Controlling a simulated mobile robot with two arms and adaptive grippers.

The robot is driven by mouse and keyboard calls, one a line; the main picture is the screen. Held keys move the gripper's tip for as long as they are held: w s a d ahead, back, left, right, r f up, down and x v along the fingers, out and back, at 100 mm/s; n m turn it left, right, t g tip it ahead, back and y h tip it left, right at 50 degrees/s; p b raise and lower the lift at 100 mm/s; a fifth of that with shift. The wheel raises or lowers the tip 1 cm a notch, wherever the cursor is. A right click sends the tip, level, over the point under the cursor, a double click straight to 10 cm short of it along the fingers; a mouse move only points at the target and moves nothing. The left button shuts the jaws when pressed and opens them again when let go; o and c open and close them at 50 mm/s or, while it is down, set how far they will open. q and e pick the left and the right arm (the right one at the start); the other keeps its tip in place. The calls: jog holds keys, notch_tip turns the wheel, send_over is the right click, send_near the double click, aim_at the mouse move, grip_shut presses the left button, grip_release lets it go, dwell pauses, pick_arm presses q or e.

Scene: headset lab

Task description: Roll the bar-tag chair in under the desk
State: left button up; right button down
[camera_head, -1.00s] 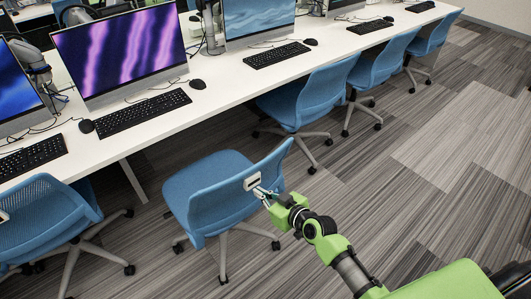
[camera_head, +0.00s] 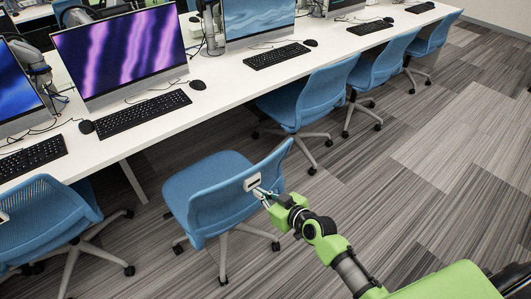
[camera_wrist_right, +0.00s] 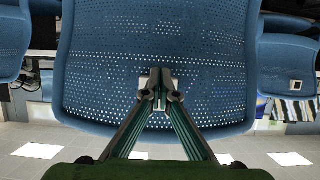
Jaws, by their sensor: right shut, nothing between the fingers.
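The bar-tag chair (camera_head: 212,192) is blue with a perforated back and stands out from the desk (camera_head: 150,127), its back toward my right arm. A white tag (camera_head: 253,183) with a dark mark sits on its backrest. My right gripper (camera_head: 261,193) is shut and empty, its fingertips at the backrest beside the tag. In the right wrist view the shut fingertips (camera_wrist_right: 160,80) are in front of the chair back (camera_wrist_right: 155,45) and hide part of the tag (camera_wrist_right: 146,84); I cannot tell whether they touch it. My left gripper is out of view.
Another blue chair (camera_head: 42,222) stands close on the left, and several more, including one (camera_head: 308,97), are along the desk to the right. A desk leg (camera_head: 133,180) stands beyond the chair. Striped carpet (camera_head: 400,190) is open at right.

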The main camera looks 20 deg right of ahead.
aim_at(249, 183)
dwell(0.3)
jog(key=shift+w+a+b, duration=0.15)
jog(key=shift+w+a, duration=0.15)
jog(key=shift+w, duration=0.45)
jog(key=shift+w+a+b, duration=0.2)
jog(key=shift+w+a, duration=0.05)
jog(key=shift+w, duration=0.55)
jog(key=shift+w+a+b, duration=0.15)
jog(key=shift+w+a, duration=0.15)
jog(key=shift+w, duration=0.45)
jog(key=shift+w+a+r+b, duration=0.1)
jog(key=shift+w+a+b, duration=0.35)
jog(key=shift+w, duration=0.7)
jog(key=shift+w+a+f+b, duration=0.1)
jog(key=shift+w+a+b, duration=0.35)
jog(key=shift+w, duration=0.65)
jog(key=shift+w+a+r+b, duration=0.1)
jog(key=shift+w+a+b, duration=0.3)
jog(key=shift+w, duration=0.75)
jog(key=shift+w+b, duration=0.3)
jog(key=shift+b, duration=0.1)
jog(key=w+a+b, duration=0.4)
jog(key=w+b, duration=0.4)
jog(key=w, duration=0.2)
jog(key=shift+w+b, duration=0.3)
jog(key=shift+b, duration=0.05)
